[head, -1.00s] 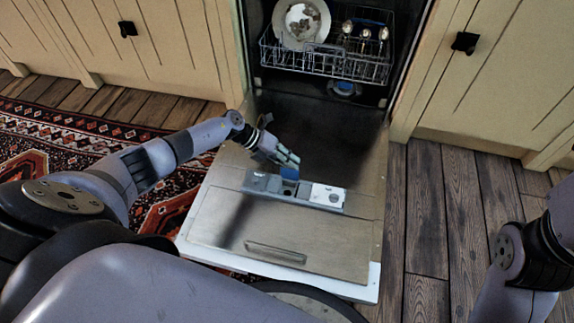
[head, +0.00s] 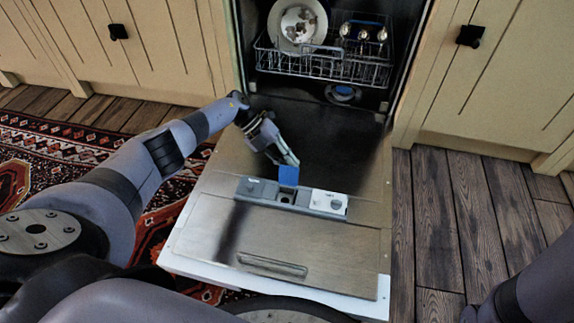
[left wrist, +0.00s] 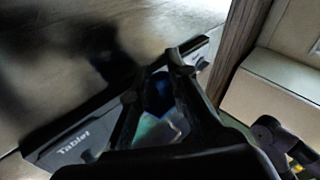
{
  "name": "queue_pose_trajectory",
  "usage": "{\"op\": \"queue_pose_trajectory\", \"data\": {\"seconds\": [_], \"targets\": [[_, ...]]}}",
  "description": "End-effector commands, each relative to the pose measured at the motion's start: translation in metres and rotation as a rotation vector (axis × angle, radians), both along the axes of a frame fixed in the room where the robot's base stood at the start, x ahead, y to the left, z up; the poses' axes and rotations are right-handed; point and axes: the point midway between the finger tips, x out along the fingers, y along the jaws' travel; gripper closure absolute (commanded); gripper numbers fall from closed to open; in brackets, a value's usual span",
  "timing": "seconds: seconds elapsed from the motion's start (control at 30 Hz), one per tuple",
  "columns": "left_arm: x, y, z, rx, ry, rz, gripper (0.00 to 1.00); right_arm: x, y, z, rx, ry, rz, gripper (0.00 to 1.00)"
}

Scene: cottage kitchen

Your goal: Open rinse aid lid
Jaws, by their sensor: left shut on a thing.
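The dishwasher door (head: 330,240) is folded down flat, with a grey dispenser unit (head: 255,188) across its middle. The blue rinse aid lid (head: 288,176) stands raised at the far edge of the unit's middle part, with a dark opening (head: 287,197) showing in front of it. My left gripper (head: 290,162) is shut on the lid from above. In the left wrist view, the blue lid (left wrist: 158,90) shows dark between the fingers, and the unit's end marked "Tablet" (left wrist: 73,142) is at the lower left.
The lower rack (head: 325,65) inside the dishwasher holds a plate (head: 298,24) and several pieces of cutlery. Cream cabinets stand on both sides. A patterned rug (head: 70,150) lies left of the door, and bare wooden floor (head: 450,220) lies to the right.

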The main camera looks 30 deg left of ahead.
Motion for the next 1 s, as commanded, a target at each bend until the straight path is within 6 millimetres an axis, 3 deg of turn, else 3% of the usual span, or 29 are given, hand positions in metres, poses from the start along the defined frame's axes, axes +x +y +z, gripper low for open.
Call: {"op": "queue_pose_trajectory", "data": {"seconds": [0.3, 0.33, 0.63, 1.0], "targets": [[-0.0001, -0.0002, -0.0010, 0.002, 0.000, 0.000, 1.00, -0.0004, 0.0000, 0.0002, 0.000, -0.001, 0.000, 0.60], [0.0000, -0.0003, -0.0010, 0.002, 0.000, 0.000, 0.82, -0.0004, 0.0000, 0.0002, 0.000, -0.001, 0.000, 0.60], [-0.0001, -0.0003, -0.0006, 0.001, 0.000, 0.000, 0.63, -0.0006, 0.0001, 0.0002, 0.000, -0.002, 0.000, 0.60], [0.0004, 0.0046, 0.0038, 0.002, -0.001, 0.001, 0.63, 0.0011, -0.0003, -0.0001, 0.001, 0.003, 0.000, 0.60]]}}
